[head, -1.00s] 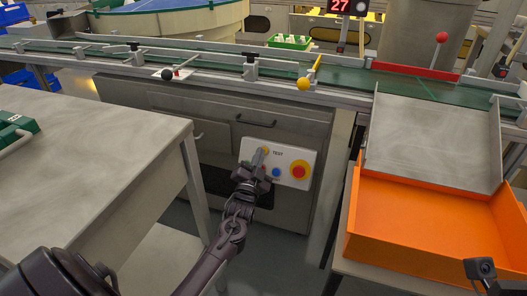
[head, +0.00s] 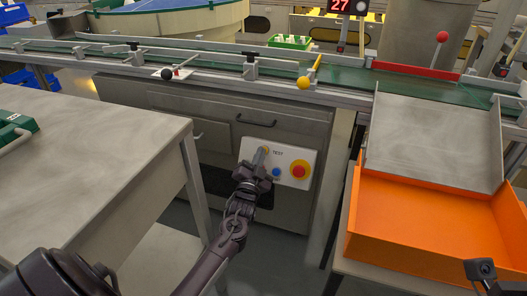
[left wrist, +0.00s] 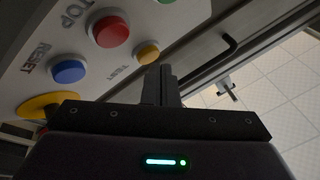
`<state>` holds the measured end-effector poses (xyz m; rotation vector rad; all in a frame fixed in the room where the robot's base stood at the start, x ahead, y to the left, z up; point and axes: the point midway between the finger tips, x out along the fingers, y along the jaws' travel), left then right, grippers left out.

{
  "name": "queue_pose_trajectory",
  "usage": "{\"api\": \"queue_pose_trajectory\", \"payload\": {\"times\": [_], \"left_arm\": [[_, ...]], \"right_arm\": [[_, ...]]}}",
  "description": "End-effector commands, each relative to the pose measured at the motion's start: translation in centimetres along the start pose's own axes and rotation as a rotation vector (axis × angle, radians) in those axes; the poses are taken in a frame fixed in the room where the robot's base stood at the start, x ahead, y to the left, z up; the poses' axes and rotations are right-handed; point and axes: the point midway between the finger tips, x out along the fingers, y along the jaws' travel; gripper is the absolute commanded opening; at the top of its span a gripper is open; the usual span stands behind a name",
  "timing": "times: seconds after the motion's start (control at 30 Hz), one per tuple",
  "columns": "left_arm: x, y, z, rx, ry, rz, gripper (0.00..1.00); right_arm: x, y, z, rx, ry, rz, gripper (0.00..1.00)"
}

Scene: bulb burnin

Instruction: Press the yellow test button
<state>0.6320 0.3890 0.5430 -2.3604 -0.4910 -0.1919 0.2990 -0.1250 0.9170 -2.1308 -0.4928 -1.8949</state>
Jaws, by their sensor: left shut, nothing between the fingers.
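The yellow test button (left wrist: 148,53) sits on a pale control panel, with the word TEST beside it, in the left wrist view. In the head view the button (head: 266,149) is partly covered by my left gripper's fingertips. My left gripper (head: 260,156) is shut and empty, its tips pointing up at the panel (head: 284,156). In the left wrist view the shut fingers (left wrist: 160,74) are right beside the yellow button, at its lower right. I cannot tell whether they touch it.
Near the yellow button are a red button (left wrist: 110,30), a blue reset button (left wrist: 68,70) and a green button (left wrist: 167,2). A grey table (head: 90,150) stands left, an orange bin (head: 420,230) right.

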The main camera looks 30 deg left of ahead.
Motion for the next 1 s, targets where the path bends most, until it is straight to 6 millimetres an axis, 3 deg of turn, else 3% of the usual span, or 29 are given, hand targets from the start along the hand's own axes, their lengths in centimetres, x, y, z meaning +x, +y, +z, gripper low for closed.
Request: {"api": "queue_pose_trajectory", "payload": {"times": [1.0], "left_arm": [[0.50,0.38,0.41,0.000,-0.001,0.001,0.00]], "right_arm": [[-0.49,-0.02,0.06,0.000,0.000,0.000,0.36]]}}
